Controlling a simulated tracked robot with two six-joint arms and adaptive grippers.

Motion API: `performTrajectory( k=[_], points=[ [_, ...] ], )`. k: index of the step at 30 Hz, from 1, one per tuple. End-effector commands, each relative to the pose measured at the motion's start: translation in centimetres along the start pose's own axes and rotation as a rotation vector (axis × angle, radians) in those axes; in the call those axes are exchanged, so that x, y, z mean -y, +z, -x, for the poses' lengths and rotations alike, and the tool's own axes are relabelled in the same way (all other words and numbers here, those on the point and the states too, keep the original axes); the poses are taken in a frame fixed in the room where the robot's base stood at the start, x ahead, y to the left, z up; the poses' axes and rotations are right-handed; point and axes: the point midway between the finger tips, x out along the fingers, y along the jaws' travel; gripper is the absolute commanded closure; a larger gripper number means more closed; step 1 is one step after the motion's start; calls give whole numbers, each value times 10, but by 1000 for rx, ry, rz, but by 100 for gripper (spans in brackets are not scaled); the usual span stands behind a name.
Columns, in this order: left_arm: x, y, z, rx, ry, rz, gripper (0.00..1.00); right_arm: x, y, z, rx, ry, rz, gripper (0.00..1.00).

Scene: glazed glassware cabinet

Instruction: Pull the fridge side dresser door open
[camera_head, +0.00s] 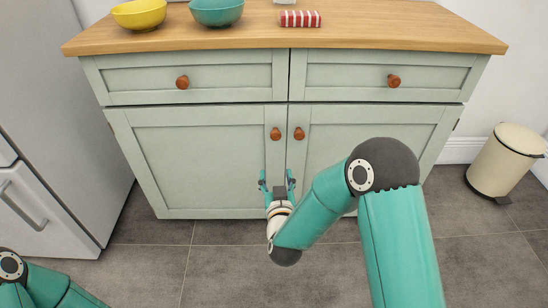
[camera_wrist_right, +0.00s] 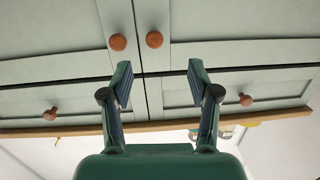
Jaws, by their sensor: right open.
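The dresser's fridge side door (camera_head: 200,155) is pale green and shut, left of the centre seam. Its round brown knob (camera_head: 276,134) is near the seam. In the right wrist view, which is upside down, this door (camera_wrist_right: 235,25) and knob (camera_wrist_right: 154,39) are right of the seam. My right gripper (camera_head: 277,178) is open and empty, below the knob in the head view and apart from it. Its spread fingers also show in the right wrist view (camera_wrist_right: 160,72). Of my left arm, only links show at the lower left; its gripper is out of view.
The other dresser door (camera_head: 350,135), with its own knob (camera_head: 299,133), is shut. Two shut drawers lie above. The fridge (camera_head: 60,110) stands left and a cream bin (camera_head: 505,163) right. Bowls and a striped item (camera_head: 300,18) rest on the wooden top. The floor in front shows clear tiles.

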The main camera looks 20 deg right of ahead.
Motion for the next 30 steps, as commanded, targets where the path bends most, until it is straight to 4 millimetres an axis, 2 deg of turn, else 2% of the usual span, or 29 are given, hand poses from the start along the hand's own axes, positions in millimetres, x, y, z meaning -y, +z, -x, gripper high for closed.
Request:
performTrajectory(
  k=[1,3,11,17,30],
  points=[
    [7,0,-18,-1,0,0,60,0,6,-3,-44,16,3,39],
    [9,0,-25,-1,0,0,60,-1,0,-4,-85,36,8,39],
    [10,-1,-29,-1,0,0,60,-4,-11,-17,-129,60,12,39],
    [12,-1,-34,-1,0,0,60,-6,-14,-50,-128,60,12,39],
    [18,-1,-49,-1,0,0,60,-11,-24,-141,-126,58,12,39]
  ],
)
